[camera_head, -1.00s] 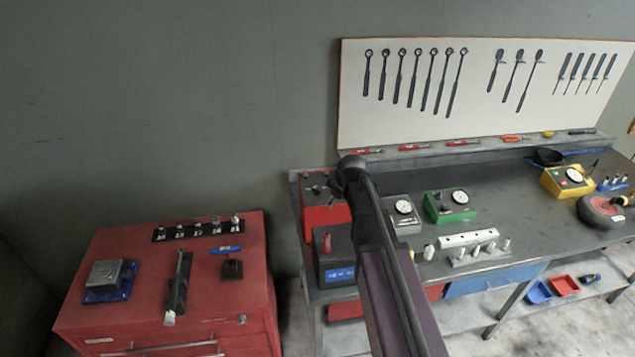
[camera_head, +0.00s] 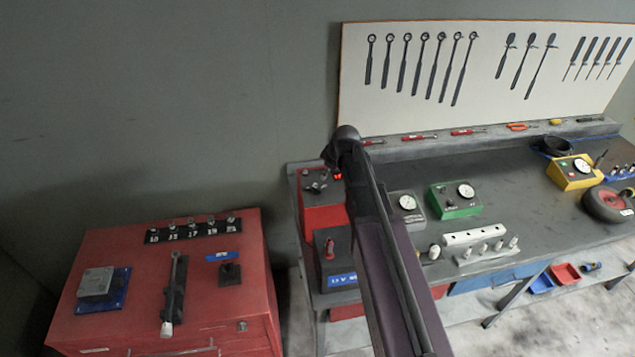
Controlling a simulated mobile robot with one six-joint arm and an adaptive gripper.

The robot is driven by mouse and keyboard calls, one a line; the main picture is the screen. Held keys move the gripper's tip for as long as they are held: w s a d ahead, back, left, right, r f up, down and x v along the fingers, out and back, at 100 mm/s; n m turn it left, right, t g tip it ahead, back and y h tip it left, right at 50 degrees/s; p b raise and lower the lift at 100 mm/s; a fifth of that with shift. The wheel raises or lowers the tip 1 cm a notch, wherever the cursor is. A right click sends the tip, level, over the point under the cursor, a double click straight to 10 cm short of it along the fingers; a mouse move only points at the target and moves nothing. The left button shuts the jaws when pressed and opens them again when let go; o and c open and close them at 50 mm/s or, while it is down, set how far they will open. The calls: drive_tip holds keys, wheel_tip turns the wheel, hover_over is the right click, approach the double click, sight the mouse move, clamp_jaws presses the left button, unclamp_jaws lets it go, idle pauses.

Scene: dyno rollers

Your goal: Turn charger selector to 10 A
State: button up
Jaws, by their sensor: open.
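A red box (camera_head: 324,217) with a dark top stands at the left end of the grey workbench and looks like the charger. Small knobs or terminals (camera_head: 316,186) show on its top, with a small red light at its right edge. I cannot read the selector's setting. My gripper (camera_head: 329,157) is at the end of my dark arm, just above and behind the box's top as seen here. The wrist hides most of it. It is open, and I see nothing held in it. My forearm hides the box's right side.
A dark battery-like box (camera_head: 337,274) with a red terminal stands in front of the red box. Grey (camera_head: 408,205), green (camera_head: 455,201) and yellow (camera_head: 573,172) gauge boxes stand to the right. A red tool cabinet (camera_head: 120,240) stands left. A pegboard (camera_head: 490,95) hangs behind.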

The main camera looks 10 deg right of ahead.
sight(317, 188)
drive_tip(key=shift+w, duration=0.3)
drive_tip(key=shift+s, duration=0.1)
drive_tip(key=shift+f, duration=0.1)
drive_tip(key=b+x, duration=1.2)
drive_tip(key=x, duration=0.1)
drive_tip(key=shift+a+f, duration=0.1)
drive_tip(key=shift+f, duration=0.15)
idle(0.5)
drive_tip(key=shift+c, duration=0.2)
clamp_jaws()
